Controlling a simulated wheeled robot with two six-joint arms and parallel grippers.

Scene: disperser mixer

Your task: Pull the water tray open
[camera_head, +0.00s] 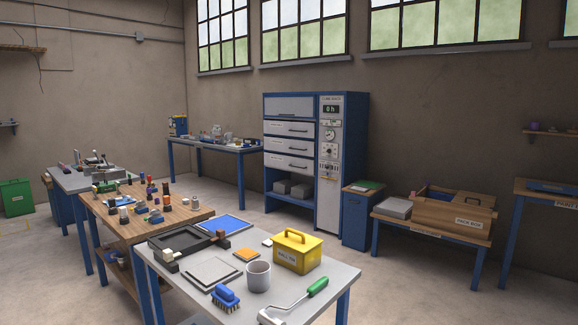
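A tall blue and grey cabinet (367,150) stands against the back wall. Its left side has a flap-like panel (290,106) at the top, with several shut grey drawers below it. These are an upper drawer (278,128), a middle drawer (278,145) and a lower drawer (278,161), each with a dark handle and a small label. The labels are too small to read, so I cannot tell which front, if any, is the water tray. A control panel (330,150) with a display and dials runs down the right side. Neither of my grippers is in view.
A grey table (340,272) in front holds a yellow box (298,253), a grey mug (258,277), a blue brush (226,298) and a green-handled roller (317,288). A wooden table (190,217) stands left. A blue bin (356,220) stands right of the cabinet. Floor before the cabinet is clear.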

